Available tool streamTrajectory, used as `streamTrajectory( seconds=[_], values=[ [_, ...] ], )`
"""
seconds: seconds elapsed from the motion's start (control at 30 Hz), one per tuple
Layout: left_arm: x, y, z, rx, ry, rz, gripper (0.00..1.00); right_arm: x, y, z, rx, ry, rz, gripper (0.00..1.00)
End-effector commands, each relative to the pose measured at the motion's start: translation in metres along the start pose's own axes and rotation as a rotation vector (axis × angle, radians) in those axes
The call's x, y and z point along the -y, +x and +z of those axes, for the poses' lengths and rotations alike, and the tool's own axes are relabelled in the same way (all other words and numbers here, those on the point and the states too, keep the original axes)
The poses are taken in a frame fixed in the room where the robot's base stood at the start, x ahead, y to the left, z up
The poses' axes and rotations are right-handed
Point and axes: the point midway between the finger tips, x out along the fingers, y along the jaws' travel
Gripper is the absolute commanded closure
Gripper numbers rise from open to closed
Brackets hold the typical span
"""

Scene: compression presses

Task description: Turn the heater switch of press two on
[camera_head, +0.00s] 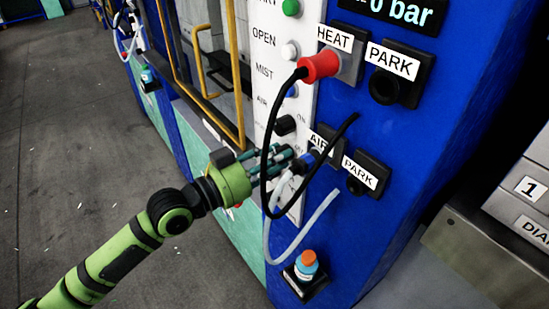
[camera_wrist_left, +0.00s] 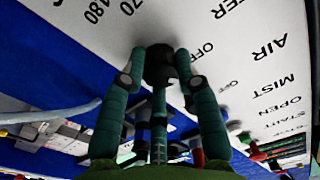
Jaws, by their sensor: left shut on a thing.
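The white control panel (camera_head: 268,75) stands on the blue press and carries lit-looking coloured buttons, a black AIR knob (camera_head: 285,125) and printed labels. My left gripper (camera_head: 298,161) reaches the panel below that knob. In the left wrist view its fingers (camera_wrist_left: 164,72) are shut around a black knob (camera_wrist_left: 158,62) on the white panel. OFF is printed beside this knob, and a label ending in "TER" stands near it, so it appears to be the heater switch. Its pointing direction is hidden by the fingers. My right gripper is not in view.
A red plug (camera_head: 320,66) sits in the HEAT socket; its black cable loops down close to my left gripper. A pale hose (camera_head: 300,235) hangs below. Empty PARK sockets (camera_head: 384,87) are at right. An orange-topped item (camera_head: 306,262) sits lower down. Open floor lies left.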

Motion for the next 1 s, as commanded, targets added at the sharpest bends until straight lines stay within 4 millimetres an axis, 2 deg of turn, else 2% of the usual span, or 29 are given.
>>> streamTrajectory(
  seconds=[0.03, 0.37, 0.7, 1.0],
  values=[
    [-0.002, -0.001, 0.006, 0.014, 0.005, 0.003, 1.00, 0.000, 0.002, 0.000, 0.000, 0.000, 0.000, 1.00],
    [-0.002, -0.001, 0.011, 0.019, 0.165, 0.005, 1.00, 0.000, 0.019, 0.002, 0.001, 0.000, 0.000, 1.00],
    [0.001, -0.001, 0.011, 0.023, 0.475, 0.007, 1.00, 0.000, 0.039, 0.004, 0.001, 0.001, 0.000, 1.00],
    [0.003, -0.001, 0.009, 0.023, 0.745, 0.008, 1.00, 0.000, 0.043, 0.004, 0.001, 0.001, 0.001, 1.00]
  ],
)
